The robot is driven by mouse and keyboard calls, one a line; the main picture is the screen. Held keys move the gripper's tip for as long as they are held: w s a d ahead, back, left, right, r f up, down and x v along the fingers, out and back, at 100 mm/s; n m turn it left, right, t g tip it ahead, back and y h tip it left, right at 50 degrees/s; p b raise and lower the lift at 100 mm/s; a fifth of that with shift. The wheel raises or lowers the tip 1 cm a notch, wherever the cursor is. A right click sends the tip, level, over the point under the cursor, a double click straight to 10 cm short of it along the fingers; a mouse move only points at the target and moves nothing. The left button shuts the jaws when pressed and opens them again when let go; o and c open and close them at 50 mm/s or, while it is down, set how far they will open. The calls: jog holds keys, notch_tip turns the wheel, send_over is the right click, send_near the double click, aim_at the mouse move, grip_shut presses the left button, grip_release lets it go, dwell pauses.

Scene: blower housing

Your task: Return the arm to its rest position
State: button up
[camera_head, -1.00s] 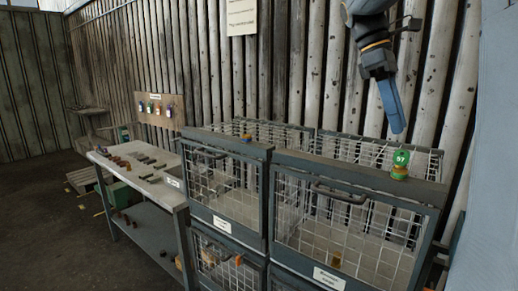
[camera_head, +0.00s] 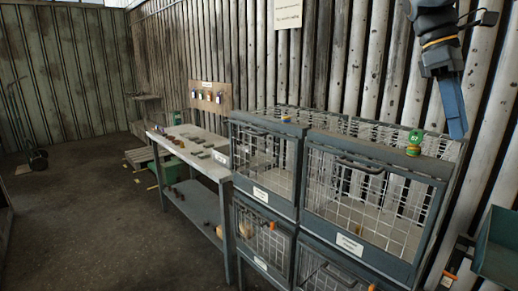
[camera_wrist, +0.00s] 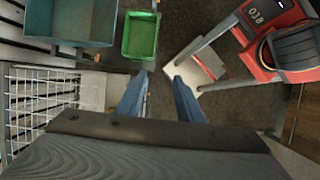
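My gripper (camera_head: 456,134) hangs from my arm at the upper right of the head view, fingers pointing down, beside the wire cages and in front of the slatted wall. In the wrist view its two blue fingers (camera_wrist: 158,80) stand apart with nothing between them. The gripper is open and empty, clear of the things below it.
Wire-fronted cages (camera_head: 375,168) stand stacked near my gripper, with a green-and-orange item (camera_head: 414,143) on top. A workbench (camera_head: 200,158) with small parts stands left. The wrist view shows a green bin (camera_wrist: 140,37), a teal bin (camera_wrist: 70,20) and a red machine (camera_wrist: 280,40).

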jog(key=w+a+f+m+t+y+b, duration=0.1)
jog(key=a+f, duration=0.4)
jog(key=f, duration=0.5)
jog(key=a+f+m+t+b, duration=0.1)
jog(key=a+f+m+b, duration=0.1)
jog(key=a+f, duration=0.5)
jog(key=w+a+f+m+t+y+b, duration=0.1)
jog(key=a+f, duration=0.3)
jog(key=f, duration=0.8)
jog(key=s+a+f+m+t+y+b, duration=0.1)
jog(key=s+a+f+m, duration=0.3)
jog(key=f, duration=0.6)
jog(key=shift+s+a+f+t+b, duration=0.25)
jog(key=shift+s+a+t+b, duration=0.1)
jog(key=shift+s+a, duration=0.8)
